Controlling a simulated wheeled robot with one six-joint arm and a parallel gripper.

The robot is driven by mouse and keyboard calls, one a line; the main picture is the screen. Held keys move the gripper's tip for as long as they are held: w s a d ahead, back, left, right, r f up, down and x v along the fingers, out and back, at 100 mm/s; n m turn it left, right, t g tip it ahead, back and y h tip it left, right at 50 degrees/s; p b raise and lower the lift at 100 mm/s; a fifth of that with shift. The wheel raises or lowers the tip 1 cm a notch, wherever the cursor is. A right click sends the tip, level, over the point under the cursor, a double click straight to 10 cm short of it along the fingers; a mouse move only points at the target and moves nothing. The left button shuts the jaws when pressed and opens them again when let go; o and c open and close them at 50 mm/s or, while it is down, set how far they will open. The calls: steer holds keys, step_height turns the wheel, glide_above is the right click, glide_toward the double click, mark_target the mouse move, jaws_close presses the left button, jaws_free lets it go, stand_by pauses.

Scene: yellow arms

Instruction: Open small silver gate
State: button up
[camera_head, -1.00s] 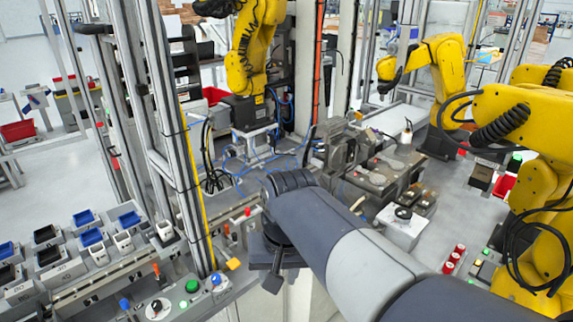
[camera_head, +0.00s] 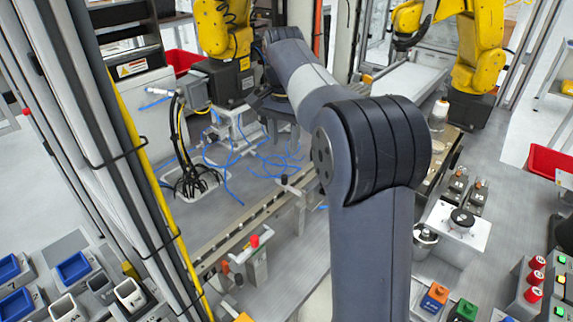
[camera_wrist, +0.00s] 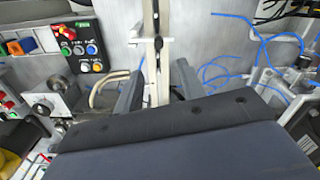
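My gripper (camera_wrist: 158,82) is open in the wrist view, its two grey fingers apart on either side of a pale rail (camera_wrist: 152,22). A dark knob (camera_wrist: 158,44) stands on or beside this rail, just beyond the fingertips. Nothing is seen gripped. In the head view my gripper (camera_head: 283,118) is a dark shape above the grey deck, partly hidden by my arm. A small silver plate with a dark knob (camera_head: 286,181) stands by the conveyor rail (camera_head: 232,236); it may be the gate, but I cannot tell for sure.
A silver bracket with a red knob (camera_head: 254,243) stands on the near side of the rail. Blue cables (camera_head: 222,165) lie on the deck. Yellow robot arms (camera_head: 222,28) stand behind. A button panel (camera_wrist: 82,45) is at left in the wrist view.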

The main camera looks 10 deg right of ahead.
mark_target(285, 176)
step_height(285, 176, down, 10)
steer(key=shift+s+f, duration=0.15)
stand_by(0.3)
jaws_close()
stand_by(0.5)
